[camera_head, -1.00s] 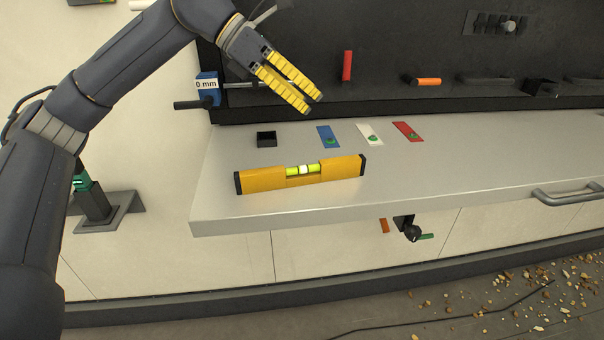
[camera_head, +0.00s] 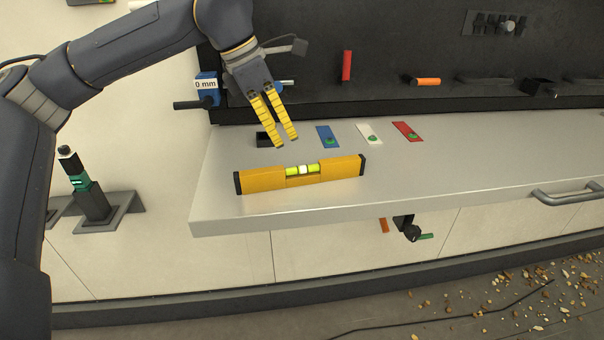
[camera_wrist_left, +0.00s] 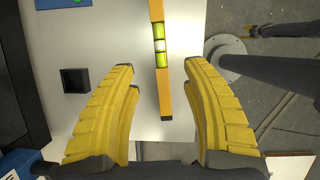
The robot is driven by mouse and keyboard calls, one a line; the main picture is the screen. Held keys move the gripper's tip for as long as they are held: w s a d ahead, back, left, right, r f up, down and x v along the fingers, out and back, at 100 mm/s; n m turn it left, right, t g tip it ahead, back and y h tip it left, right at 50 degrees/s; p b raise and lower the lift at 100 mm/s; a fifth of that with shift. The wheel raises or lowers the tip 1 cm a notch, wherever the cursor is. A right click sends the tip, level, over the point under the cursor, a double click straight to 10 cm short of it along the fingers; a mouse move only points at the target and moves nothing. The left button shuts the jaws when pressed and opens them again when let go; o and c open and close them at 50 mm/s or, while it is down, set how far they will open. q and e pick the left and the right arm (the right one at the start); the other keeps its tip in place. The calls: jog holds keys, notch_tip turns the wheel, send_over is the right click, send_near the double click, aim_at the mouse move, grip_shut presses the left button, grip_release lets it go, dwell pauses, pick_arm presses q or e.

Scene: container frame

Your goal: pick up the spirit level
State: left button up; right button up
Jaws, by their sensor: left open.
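The yellow spirit level (camera_head: 263,179) with black end caps and a green-yellow vial lies on the light grey shelf, near its front left edge. In the left wrist view the level (camera_wrist_left: 156,12) runs top to bottom, with its lower end between my fingers in the picture. My left gripper (camera_head: 287,143) has yellow fingers pointing down, above and behind the level and apart from it. In the left wrist view the gripper (camera_wrist_left: 158,115) is open, its fingers on either side and nothing between them gripped.
A black square holder (camera_head: 266,139) sits just behind my fingers. Blue (camera_head: 326,131), white (camera_head: 366,128) and red (camera_head: 408,131) plates lie farther back on the shelf (camera_head: 470,165). A blue block (camera_head: 207,88) marked "0 mm" stands at left. The shelf's right side is mostly clear.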

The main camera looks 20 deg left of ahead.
aim_at(301, 165)
pick_arm(q)
jog(key=shift+x, duration=5.6)
jog(key=shift+w+d+r, duration=0.1)
jog(key=shift+d+r, duration=0.05)
jog(key=shift+d, duration=0.05)
grip_shut()
